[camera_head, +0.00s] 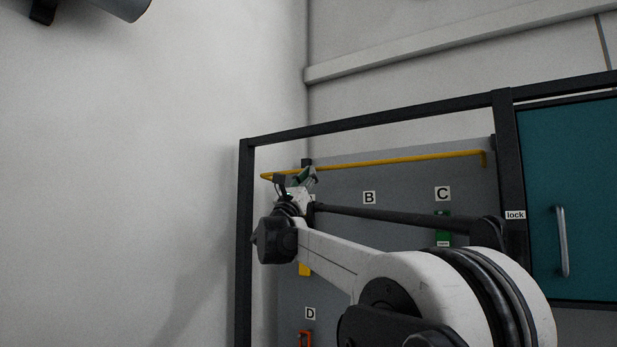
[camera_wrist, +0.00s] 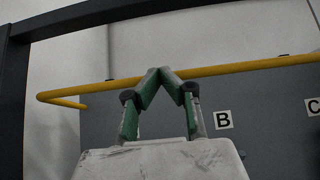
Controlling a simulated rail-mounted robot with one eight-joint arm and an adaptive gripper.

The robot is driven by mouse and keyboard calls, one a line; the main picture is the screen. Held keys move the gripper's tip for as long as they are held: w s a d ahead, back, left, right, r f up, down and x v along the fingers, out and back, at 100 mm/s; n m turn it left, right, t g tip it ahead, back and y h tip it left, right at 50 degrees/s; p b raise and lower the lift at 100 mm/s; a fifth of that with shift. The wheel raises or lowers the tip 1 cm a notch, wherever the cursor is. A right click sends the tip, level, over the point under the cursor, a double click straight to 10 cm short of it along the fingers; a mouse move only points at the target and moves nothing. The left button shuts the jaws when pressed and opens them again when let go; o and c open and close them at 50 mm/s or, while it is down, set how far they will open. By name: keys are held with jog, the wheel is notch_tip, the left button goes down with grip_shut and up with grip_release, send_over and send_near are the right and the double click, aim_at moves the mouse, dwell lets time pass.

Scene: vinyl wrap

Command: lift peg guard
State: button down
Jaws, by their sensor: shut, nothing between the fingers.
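The peg guard looks to be the yellow bar (camera_head: 400,157) running across the upper part of the grey panel (camera_head: 345,240). Its left end bends back toward the panel. In the wrist view the yellow bar (camera_wrist: 235,67) crosses the picture behind or at my gripper's fingertips. My gripper (camera_wrist: 160,72) has green fingers, shut with the tips together and nothing between them. The tips overlap the bar in the picture; I cannot tell whether they touch it. In the head view my gripper (camera_head: 303,177) is small, near the bar's left part.
The panel bears labels B (camera_head: 369,198), C (camera_head: 442,194) and D (camera_head: 310,314). A dark frame (camera_head: 244,230) surrounds the panel. A teal door (camera_head: 590,200) with a handle stands right.

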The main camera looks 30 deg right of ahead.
dwell(0.4)
jog(key=s+a+f+b, duration=0.2)
jog(key=s+a, duration=0.3)
jog(key=a, duration=0.3)
jog(key=shift+f+b, duration=0.35)
jog(key=shift+f, duration=0.2)
jog(key=shift+w+a, duration=0.1)
jog(key=s+a+f+n+t+y+b, duration=0.1)
jog(key=s+a+f+n+y+b, duration=0.3)
jog(key=f+n+y, duration=0.6)
jog(key=s+a+f+n+t+y+b, duration=0.1)
jog(key=s+a+f+n+y, duration=0.35)
jog(key=f+n, duration=0.8)
jog(key=s+a+f+n+t+y+b, duration=0.25)
jog(key=a+f+n+y, duration=0.25)
jog(key=f+n+y, duration=0.55)
jog(key=s+f+n+g+b, duration=0.1)
jog(key=s+f+n+g, duration=0.3)
jog(key=s+f, duration=0.4)
jog(key=s+f+n+g+h+b, duration=0.1)
jog(key=s+f+n, duration=0.5)
jog(key=f, duration=1.1)
jog(key=s+f+n+g+b, duration=0.3)
jog(key=s+f+n+g, duration=0.2)
jog(key=s+f, duration=0.7)
jog(key=shift+s+f+g, duration=0.25)
jog(key=shift+f+g, duration=0.55)
jog(key=shift+g, duration=0.05)
